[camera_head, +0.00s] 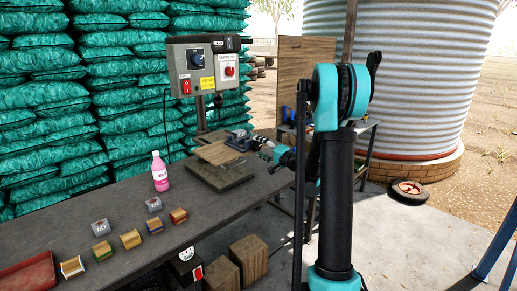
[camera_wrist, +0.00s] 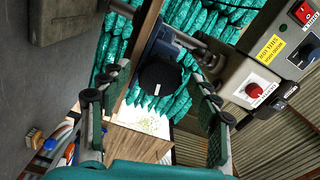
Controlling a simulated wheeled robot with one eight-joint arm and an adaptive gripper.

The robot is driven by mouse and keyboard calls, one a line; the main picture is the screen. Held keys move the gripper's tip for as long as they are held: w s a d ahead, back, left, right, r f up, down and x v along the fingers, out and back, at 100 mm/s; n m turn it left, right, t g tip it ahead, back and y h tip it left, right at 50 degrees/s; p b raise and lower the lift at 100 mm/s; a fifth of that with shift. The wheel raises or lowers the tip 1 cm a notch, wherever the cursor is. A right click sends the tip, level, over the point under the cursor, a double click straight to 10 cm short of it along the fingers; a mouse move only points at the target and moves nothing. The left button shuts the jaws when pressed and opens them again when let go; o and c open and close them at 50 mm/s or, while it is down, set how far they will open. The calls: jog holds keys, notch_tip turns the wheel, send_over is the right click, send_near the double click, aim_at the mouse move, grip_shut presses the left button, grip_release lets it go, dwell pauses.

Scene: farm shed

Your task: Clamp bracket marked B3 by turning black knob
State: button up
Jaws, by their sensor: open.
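In the wrist view a round black knob (camera_wrist: 159,78) with a small white mark sits on a dark blue clamp body (camera_wrist: 166,44). My gripper (camera_wrist: 155,74) is open, with one finger on each side of the knob and visible gaps between. In the head view my gripper (camera_head: 268,148) is at the right end of the bench, beside the dark blue clamp (camera_head: 238,143). A flat brown board (camera_head: 216,153) lies next to the clamp above a dark base plate (camera_head: 220,176). I cannot read a B3 mark on any part, so the bracket is not certain.
A control box (camera_head: 208,65) on a post stands behind the clamp; it also shows in the wrist view (camera_wrist: 265,75). A pink bottle (camera_head: 160,172), small labelled blocks (camera_head: 131,239) and a red tray (camera_head: 28,281) stand on the bench (camera_head: 190,210). Green sacks are stacked behind.

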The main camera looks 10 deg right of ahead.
jog(key=n, duration=1.5)
jog(key=shift+n, duration=0.4)
jog(key=n, duration=0.5)
jog(key=shift+n, duration=0.4)
jog(key=n, duration=0.5)
jog(key=shift+n, duration=0.4)
jog(key=shift+c, duration=0.5)
jog(key=c, duration=1.2)
